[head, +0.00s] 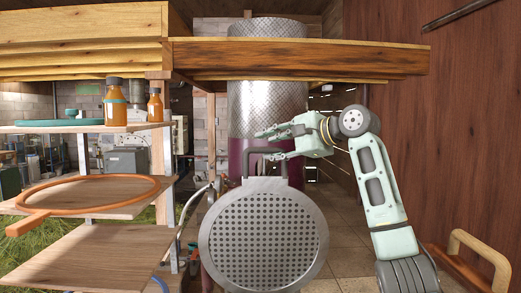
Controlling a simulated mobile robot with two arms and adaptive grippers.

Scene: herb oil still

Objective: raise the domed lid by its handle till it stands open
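A round grey metal piece (263,240) with a perforated face and a plain rim stands face-on at the lower middle. It is the only lid-like thing in view, and I cannot see a dome on it. A dark grey angular handle (248,163) rises from a tab at its top edge. My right gripper (264,146) is at the height of the handle's top bar, its fingers pointing left. The fingers are apart, one above the bar and one near or below it. I cannot tell whether they touch it. My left gripper is not in view.
A tall cylinder (267,106) of patterned metal over purple stands behind. A thick wooden beam (300,57) crosses above my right gripper. At left, shelves hold amber bottles (115,103), a teal disc (60,123) and an orange hoop (35,221). A wooden wall closes the right.

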